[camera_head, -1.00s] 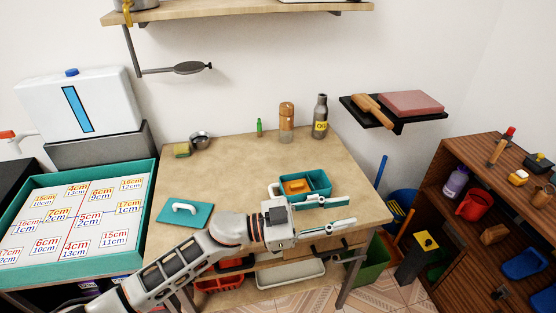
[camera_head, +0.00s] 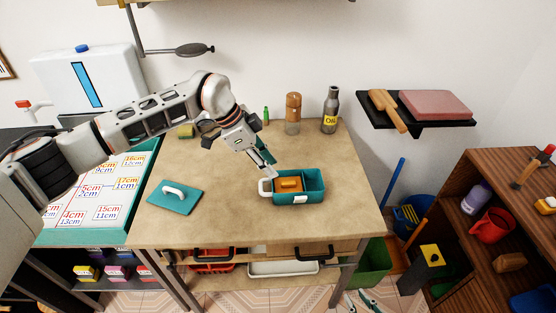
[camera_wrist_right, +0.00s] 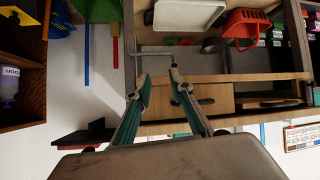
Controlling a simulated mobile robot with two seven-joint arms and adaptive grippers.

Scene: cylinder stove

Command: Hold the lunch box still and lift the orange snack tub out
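The orange snack tub (camera_head: 289,184) sits inside the box's left part. My left gripper (camera_head: 274,168) points down just behind the box's back left corner. Its fingers look apart and empty, and I see no clear contact with the box. My right gripper (camera_head: 362,301) shows only its teal fingertips at the bottom edge, below the table's front. In the right wrist view, its fingers (camera_wrist_right: 160,95) are spread with nothing between them.
An oil bottle (camera_head: 330,112), a wooden shaker (camera_head: 292,115) and a green bottle (camera_head: 266,115) stand at the back. A black wall shelf (camera_head: 430,119) hangs at the right. The table right of the box is clear.

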